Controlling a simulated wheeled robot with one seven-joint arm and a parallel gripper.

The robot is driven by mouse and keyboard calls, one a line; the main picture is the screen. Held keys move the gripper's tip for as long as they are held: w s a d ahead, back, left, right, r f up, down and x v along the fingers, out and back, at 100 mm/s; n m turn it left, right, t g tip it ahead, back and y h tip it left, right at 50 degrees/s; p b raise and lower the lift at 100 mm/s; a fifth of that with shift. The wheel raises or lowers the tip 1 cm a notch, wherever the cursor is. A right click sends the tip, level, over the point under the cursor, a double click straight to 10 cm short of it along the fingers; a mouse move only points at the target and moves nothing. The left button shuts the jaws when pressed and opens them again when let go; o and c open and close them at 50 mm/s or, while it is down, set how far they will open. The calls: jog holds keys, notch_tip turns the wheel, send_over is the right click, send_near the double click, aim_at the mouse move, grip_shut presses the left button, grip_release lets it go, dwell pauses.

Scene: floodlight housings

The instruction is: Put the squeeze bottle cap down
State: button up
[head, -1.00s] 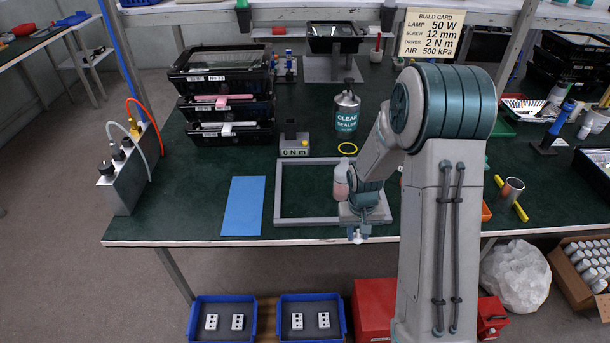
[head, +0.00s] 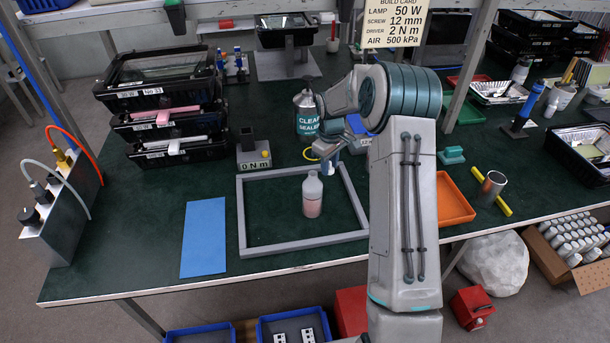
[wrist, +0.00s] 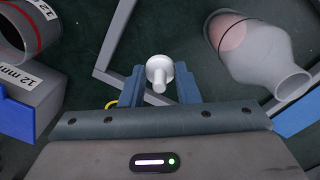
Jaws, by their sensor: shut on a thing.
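The squeeze bottle cap (wrist: 158,70) is white with a narrow spout and a round flange. My gripper (wrist: 159,80) is shut on it, with one blue-grey finger on each side, in the wrist view. In the head view my gripper (head: 327,165) is near the far right part of the grey square frame (head: 248,222), behind the bottle; the cap is hard to make out there. The squeeze bottle (head: 312,196) stands upright and uncapped inside the frame, with pinkish contents. It also shows at the upper right of the wrist view (wrist: 250,48), apart from the cap.
A box marked 12 mm (wrist: 35,95) is at left in the wrist view. A blue mat (head: 204,237) lies left of the frame; an orange tray (head: 442,203) lies right. The frame's left interior is clear.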

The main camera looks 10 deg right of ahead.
jog(key=w+a+f, duration=0.1)
jog(key=a, duration=0.1)
jog(key=w+a+f+p, duration=0.1)
jog(key=w+a+f, duration=0.3)
jog(key=shift+w+a+p, duration=0.2)
jog(key=shift+p, duration=0.15)
notch_tip(320, 180, down, 3)
jog(key=shift+a+f+p, duration=0.1)
jog(key=shift+f+p, duration=0.05)
jog(key=shift+p, duration=0.45)
jog(key=shift+f, duration=0.4)
jog(key=shift+f, duration=0.2)
jog(key=o, duration=0.9)
jog(key=shift+o, duration=0.2)
jog(key=shift+r, duration=0.1)
